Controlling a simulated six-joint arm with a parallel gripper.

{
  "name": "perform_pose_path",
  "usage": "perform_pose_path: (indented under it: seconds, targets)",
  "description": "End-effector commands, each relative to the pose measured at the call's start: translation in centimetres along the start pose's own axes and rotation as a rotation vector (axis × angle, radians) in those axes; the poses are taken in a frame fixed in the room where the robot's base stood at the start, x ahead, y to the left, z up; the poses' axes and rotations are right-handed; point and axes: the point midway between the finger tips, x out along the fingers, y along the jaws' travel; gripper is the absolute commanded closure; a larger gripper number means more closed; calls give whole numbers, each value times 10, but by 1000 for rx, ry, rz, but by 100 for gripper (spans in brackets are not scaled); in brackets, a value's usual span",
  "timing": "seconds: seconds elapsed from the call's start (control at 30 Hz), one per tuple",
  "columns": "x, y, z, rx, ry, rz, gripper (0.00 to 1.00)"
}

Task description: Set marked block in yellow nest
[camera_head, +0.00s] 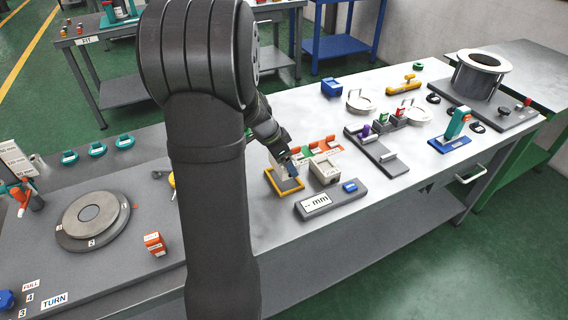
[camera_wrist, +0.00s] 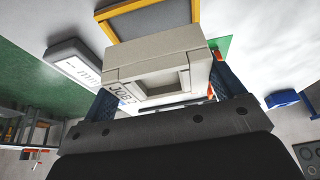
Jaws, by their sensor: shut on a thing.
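The yellow nest (camera_head: 298,187) is a square yellow-rimmed frame with a grey floor, lying on the light bench in the head view. In the wrist view its yellow rim (camera_wrist: 107,32) and bare grey floor show beyond the block. My gripper (camera_head: 287,165) is over the nest's back part. Its blue fingers (camera_wrist: 160,92) are shut on a pale beige block (camera_wrist: 155,62) with a square recess and a label that seems to read "JOB 2". The block overlaps the nest's near edge in the wrist view; I cannot tell whether they touch. My arm partly hides the block in the head view.
A second beige block (camera_head: 325,170) stands just right of the nest. A grey gauge marked "mm" (camera_head: 331,200) lies in front of it. Orange and green pieces (camera_head: 322,146) lie behind. A grey stepped fixture (camera_head: 377,152) is farther right. The bench front right is clear.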

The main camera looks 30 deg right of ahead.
Motion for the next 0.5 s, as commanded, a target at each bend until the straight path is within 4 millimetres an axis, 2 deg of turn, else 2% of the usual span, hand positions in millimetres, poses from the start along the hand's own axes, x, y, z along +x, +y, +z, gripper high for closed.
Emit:
perform_pose_path:
  seconds: [0.37, 0.5]
  targets:
    - [-9, -2, -2, -8, 1, -4, 50]
    - [-30, -13, 3, -75, 3, -37, 50]
